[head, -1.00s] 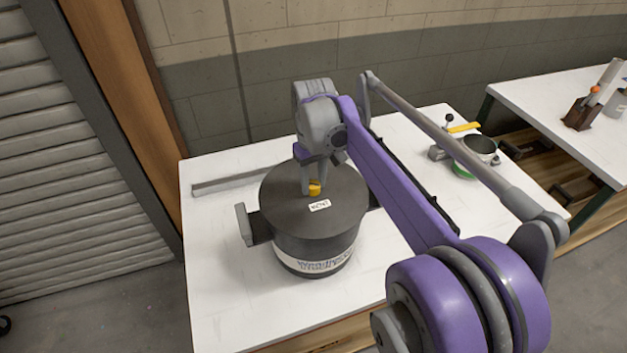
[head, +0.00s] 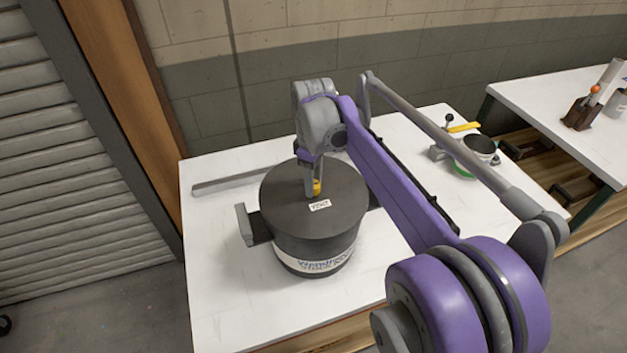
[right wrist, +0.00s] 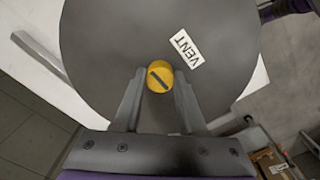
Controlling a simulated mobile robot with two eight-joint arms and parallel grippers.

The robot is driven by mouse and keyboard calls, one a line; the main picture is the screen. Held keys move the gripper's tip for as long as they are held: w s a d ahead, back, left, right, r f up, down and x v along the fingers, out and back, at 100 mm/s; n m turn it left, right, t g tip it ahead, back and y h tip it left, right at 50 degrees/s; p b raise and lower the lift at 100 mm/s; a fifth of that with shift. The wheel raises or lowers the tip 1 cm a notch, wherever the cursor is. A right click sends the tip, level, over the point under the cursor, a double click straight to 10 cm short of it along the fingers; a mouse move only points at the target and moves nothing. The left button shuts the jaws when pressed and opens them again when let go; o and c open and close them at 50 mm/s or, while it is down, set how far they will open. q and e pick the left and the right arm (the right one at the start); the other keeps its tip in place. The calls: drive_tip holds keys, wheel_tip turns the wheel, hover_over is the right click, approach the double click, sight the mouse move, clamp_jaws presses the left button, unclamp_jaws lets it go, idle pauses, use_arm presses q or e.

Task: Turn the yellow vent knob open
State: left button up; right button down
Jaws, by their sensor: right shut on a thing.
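The yellow vent knob (head: 317,187) sits on the flat top of a dark round drum (head: 280,215), beside a white VENT label (head: 320,205). My right gripper (head: 312,186) reaches down onto the lid from above and is shut on the knob, partly hiding it in the head view. In the right wrist view the knob (right wrist: 160,76) shows a dark slot across its face, slanting down to the right. The right gripper's fingers (right wrist: 158,88) are on either side of it. The label (right wrist: 186,48) lies just beyond the knob there. My left gripper is not in view.
The drum stands on a white table (head: 220,290), with a grey bracket (head: 244,224) at its left and a grey bar (head: 235,180) behind. A small dark cup (head: 480,147) and a yellow lever (head: 463,127) are at the right end. A second white table (head: 530,95) stands farther right.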

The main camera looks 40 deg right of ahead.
idle(0.4)
drive_tip(key=shift+c, duration=2.3)
unclamp_jaws()
drive_tip(key=shift+r, duration=0.1)
wheel_tip(320, 180, up, 11)
drive_tip(key=shift+f+p, duration=0.2)
drive_tip(key=shift+p, duration=0.1)
drive_tip(key=shift+s, duration=0.1)
